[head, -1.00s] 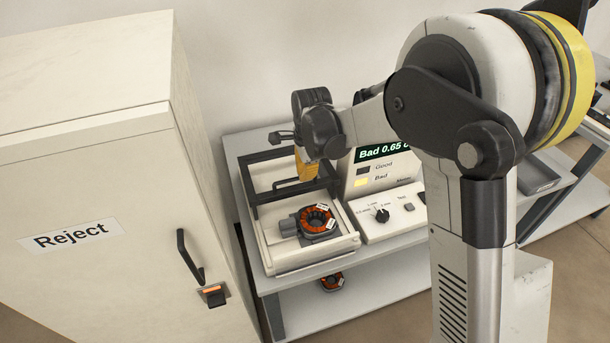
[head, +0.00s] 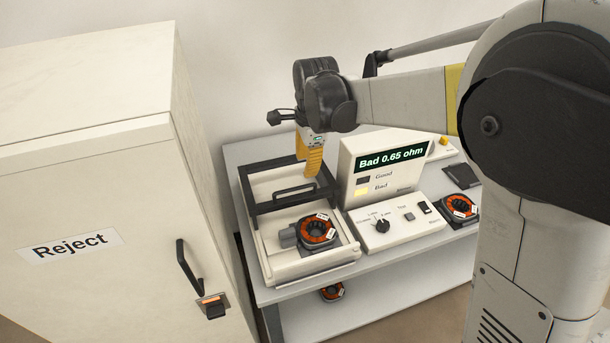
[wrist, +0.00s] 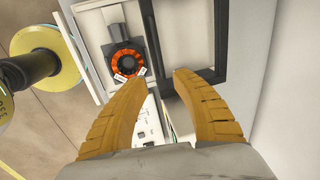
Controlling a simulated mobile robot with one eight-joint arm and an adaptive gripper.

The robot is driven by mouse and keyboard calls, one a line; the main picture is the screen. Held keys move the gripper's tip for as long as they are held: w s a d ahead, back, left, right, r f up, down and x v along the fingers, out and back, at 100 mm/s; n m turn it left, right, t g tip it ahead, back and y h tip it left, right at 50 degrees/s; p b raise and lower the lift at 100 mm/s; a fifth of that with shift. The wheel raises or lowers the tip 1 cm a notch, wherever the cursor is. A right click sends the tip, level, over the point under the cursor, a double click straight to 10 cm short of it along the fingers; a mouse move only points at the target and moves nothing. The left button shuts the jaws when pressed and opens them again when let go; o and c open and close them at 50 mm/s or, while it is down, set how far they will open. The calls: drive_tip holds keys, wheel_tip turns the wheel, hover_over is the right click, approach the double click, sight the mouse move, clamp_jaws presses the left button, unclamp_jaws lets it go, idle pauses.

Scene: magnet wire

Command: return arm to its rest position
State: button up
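My gripper (head: 311,160) hangs above the back of the test fixture, just left of the meter. In the wrist view its two orange fingers (wrist: 157,82) are apart with nothing between them. A coil (head: 317,231) with an orange winding and white tags sits in the fixture (head: 272,265), and it also shows in the wrist view (wrist: 127,63), beyond the fingertips. The fixture's black frame (head: 250,195) stands raised behind the coil. The meter (head: 391,155) reads "Bad 0.65 ohm" with its yellow Bad lamp lit. My arm reaches in from the right.
A tall Reject cabinet (head: 90,190) with a black handle stands closed on the left. A second coil (head: 460,208) sits on the bench at the right, and another (head: 332,292) on the lower shelf. The control box (head: 395,228) lies in front of the meter.

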drive_tip(key=shift+s+r, duration=0.25)
drive_tip(key=shift+r, duration=0.95)
drive_tip(key=shift+d, duration=0.1)
drive_tip(key=s+d+r+n+t, duration=0.1)
drive_tip(key=s+d+r+n, duration=0.25)
drive_tip(key=s+d, duration=0.2)
drive_tip(key=s+d+r+n+t, duration=0.2)
drive_tip(key=s+d+r+n, duration=0.15)
drive_tip(key=s, duration=0.35)
drive_tip(key=s+d+f+n+t, duration=0.1)
drive_tip(key=s+d+f+n, duration=0.1)
drive_tip(key=s, duration=0.4)
drive_tip(key=s+d+f+n+t, duration=0.1)
drive_tip(key=s+d+f+n, duration=0.1)
drive_tip(key=s+d+n, duration=0.2)
drive_tip(key=shift+s+f+n+h, duration=0.25)
drive_tip(key=shift+s+n+h, duration=0.05)
drive_tip(key=shift+s+n, duration=0.65)
